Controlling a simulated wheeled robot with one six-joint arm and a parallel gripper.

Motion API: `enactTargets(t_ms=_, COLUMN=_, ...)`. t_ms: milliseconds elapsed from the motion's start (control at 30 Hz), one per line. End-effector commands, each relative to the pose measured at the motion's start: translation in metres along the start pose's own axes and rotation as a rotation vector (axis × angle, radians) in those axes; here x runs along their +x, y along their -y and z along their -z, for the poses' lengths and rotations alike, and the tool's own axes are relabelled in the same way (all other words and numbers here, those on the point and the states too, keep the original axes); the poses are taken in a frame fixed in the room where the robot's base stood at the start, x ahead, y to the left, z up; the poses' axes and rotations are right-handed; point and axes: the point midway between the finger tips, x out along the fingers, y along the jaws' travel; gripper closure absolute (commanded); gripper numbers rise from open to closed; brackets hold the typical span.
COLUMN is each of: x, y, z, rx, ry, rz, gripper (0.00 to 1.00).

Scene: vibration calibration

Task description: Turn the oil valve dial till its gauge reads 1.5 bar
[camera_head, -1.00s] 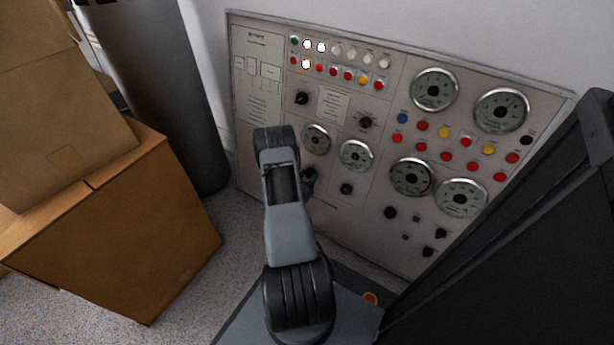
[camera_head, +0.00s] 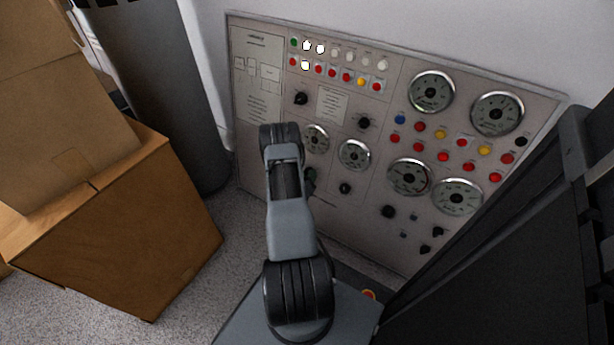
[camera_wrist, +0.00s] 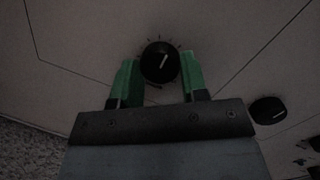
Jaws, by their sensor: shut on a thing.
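A round black dial (camera_wrist: 160,62) with a white pointer line and tick marks around it is in the wrist view. The pointer tilts slightly right of straight up. My gripper (camera_wrist: 159,70) has its green fingers on both sides of this dial and is shut on it. In the head view my arm hides the dial and most of the gripper, below a small round gauge (camera_head: 316,138). A second small gauge (camera_head: 353,156) stands to its right. Labels and needle readings are too small to read, so I cannot tell which gauge is the oil one.
Another black knob (camera_wrist: 268,110) is right of my gripper, and the control panel (camera_head: 245,165) carries several buttons and larger gauges. Cardboard boxes (camera_head: 120,230) stand at left, a dark cylinder (camera_head: 150,90) behind them. A black object (camera_head: 500,270) fills the right.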

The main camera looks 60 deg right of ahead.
Motion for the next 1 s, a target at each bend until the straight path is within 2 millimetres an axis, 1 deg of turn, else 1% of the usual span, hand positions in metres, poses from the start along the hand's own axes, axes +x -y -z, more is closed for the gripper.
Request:
enactTargets(t_ms=400, x=0.0002, y=-0.0004, z=0.0, rx=-0.004, ry=0.0, rz=-0.002, gripper=0.83)
enactTargets(t_ms=433, x=0.0002, y=-0.0004, z=0.0, rx=-0.003, ry=0.0, rz=-0.002, gripper=0.57)
enactTargets(t_ms=667, x=0.0001, y=-0.0003, z=0.0, rx=-0.003, ry=0.0, rz=-0.001, gripper=0.35)
enactTargets(t_ms=900, x=-0.0005, y=-0.0001, z=-0.0001, rx=-0.003, ry=-0.001, rz=-0.001, gripper=0.34)
enactTargets(t_ms=1000, x=-0.0056, y=-0.0003, z=-0.0007, rx=-0.004, ry=-0.001, rz=-0.003, gripper=0.34)
